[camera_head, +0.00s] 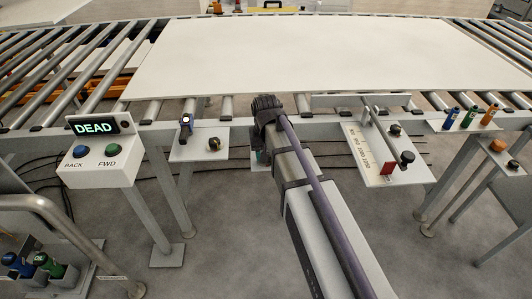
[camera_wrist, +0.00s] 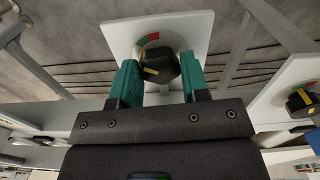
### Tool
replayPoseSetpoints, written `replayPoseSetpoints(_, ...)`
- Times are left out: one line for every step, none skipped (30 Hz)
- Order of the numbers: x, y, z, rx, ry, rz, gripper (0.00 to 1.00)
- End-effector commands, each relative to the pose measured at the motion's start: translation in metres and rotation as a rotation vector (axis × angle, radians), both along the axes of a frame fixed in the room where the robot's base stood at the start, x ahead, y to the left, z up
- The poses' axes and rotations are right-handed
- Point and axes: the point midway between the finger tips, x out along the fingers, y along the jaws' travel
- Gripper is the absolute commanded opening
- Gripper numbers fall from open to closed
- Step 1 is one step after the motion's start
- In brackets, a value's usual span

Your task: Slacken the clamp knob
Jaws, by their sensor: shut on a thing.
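In the wrist view a black knob (camera_wrist: 157,65) with yellow marks sits on a white plate (camera_wrist: 196,31). Part of a dial with a red and a green patch (camera_wrist: 148,39) shows behind the knob, on the side away from my gripper. My gripper (camera_wrist: 161,76) has its two green fingers on either side of the knob and is shut on it.
A second black knob (camera_wrist: 301,101) is on a white plate at the right of the wrist view. In the head view, a control box (camera_head: 108,172) reading DEAD stands left. A scale plate (camera_head: 372,152) with black knobs stands right. A large white board (camera_head: 330,55) lies on the rollers behind.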

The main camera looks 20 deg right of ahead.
Motion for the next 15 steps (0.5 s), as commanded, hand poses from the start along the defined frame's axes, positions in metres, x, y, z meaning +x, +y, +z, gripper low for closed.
replayPoseSetpoints(-0.0003, -0.0001, -0.0003, 0.000, 0.000, 0.029, 0.18)
replayPoseSetpoints(-0.0003, -0.0001, -0.0004, 0.000, 0.000, 0.048, 0.18)
replayPoseSetpoints(-0.0003, -0.0001, -0.0004, 0.000, 0.000, 0.072, 0.18)
replayPoseSetpoints(-0.0003, -0.0001, -0.0004, 0.000, 0.000, 0.088, 0.18)
replayPoseSetpoints(-0.0004, -0.0002, -0.0004, 0.000, 0.000, 0.104, 0.18)
replayPoseSetpoints(-0.0004, -0.0002, -0.0004, 0.000, 0.000, 0.121, 0.18)
replayPoseSetpoints(-0.0004, -0.0002, -0.0004, 0.000, 0.000, 0.134, 0.18)
replayPoseSetpoints(-0.0004, -0.0002, -0.0004, 0.000, 0.000, 0.145, 0.18)
replayPoseSetpoints(-0.0004, -0.0002, -0.0004, 0.000, 0.000, 0.159, 0.18)
replayPoseSetpoints(-0.0004, -0.0002, -0.0004, 0.000, 0.000, 0.167, 0.18)
replayPoseSetpoints(-0.0004, -0.0002, -0.0004, 0.000, 0.000, 0.173, 0.18)
replayPoseSetpoints(-0.0004, -0.0002, -0.0004, 0.000, 0.000, 0.182, 0.18)
replayPoseSetpoints(-0.0004, -0.0002, -0.0004, 0.000, 0.001, 0.187, 0.18)
replayPoseSetpoints(-0.0004, -0.0002, -0.0004, 0.000, 0.001, 0.191, 0.18)
replayPoseSetpoints(-0.0004, -0.0002, -0.0004, 0.000, 0.001, 0.195, 0.18)
